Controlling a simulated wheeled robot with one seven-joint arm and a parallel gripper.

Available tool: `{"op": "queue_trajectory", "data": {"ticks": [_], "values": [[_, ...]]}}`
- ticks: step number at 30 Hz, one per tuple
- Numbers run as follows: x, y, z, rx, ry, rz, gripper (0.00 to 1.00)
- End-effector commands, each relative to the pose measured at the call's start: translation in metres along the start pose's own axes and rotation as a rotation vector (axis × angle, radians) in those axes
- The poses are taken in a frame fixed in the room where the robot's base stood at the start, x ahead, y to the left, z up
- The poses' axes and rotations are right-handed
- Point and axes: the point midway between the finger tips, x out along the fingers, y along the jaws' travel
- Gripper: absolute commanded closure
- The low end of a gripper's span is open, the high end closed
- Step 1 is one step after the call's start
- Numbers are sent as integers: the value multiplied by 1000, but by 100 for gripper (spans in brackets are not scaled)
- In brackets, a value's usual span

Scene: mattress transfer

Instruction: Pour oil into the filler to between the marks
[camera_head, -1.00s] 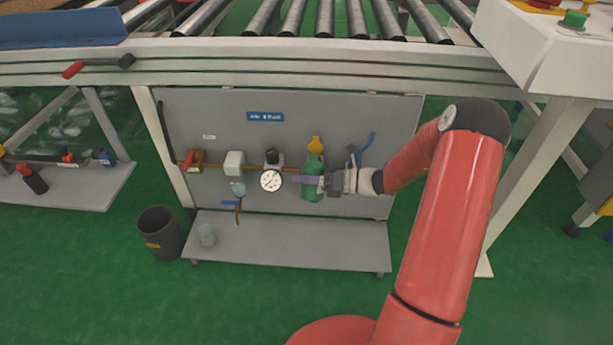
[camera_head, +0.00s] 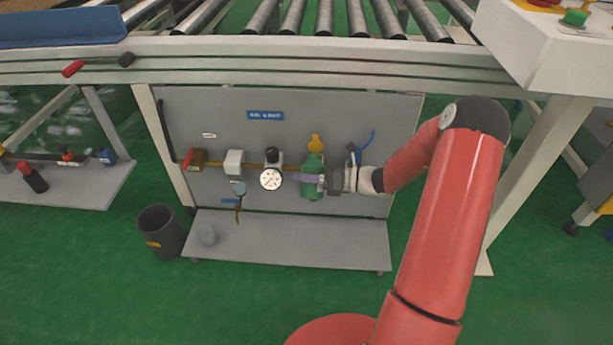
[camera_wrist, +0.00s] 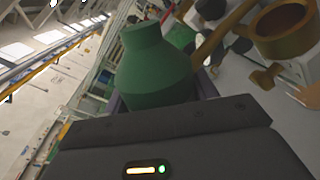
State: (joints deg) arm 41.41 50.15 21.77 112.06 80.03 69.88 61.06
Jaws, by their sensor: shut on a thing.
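My gripper (camera_head: 312,179) is shut on a green oil bottle (camera_head: 313,165), with its purple fingers around the bottle's body. The bottle is in front of the grey panel, right of the gauge. It fills the middle of the wrist view (camera_wrist: 155,68), its neck toward the top of that picture. A yellow filler part (camera_head: 315,143) shows just above the bottle in the head view. A brass-coloured cup (camera_wrist: 285,28), perhaps the filler, is at the upper right of the wrist view, apart from the bottle. I see no level marks or oil stream.
A round gauge (camera_head: 271,179), a white unit (camera_head: 234,162) and a red-handled valve (camera_head: 194,159) sit left of the bottle. A blue hose (camera_head: 367,141) is to the right.

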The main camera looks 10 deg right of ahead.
Motion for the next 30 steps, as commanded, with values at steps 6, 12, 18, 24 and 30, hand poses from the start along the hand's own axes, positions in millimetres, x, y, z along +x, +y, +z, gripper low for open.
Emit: {"op": "queue_trajectory", "data": {"ticks": [6, 12, 18, 24, 30], "values": [[0, 1, 1, 3, 0, 1, 75], [0, 2, 3, 17, 2, 1, 75], [0, 4, 6, 40, 6, 1, 75], [0, 5, 7, 61, 10, 1, 75], [0, 5, 7, 69, 11, 1, 75]]}}
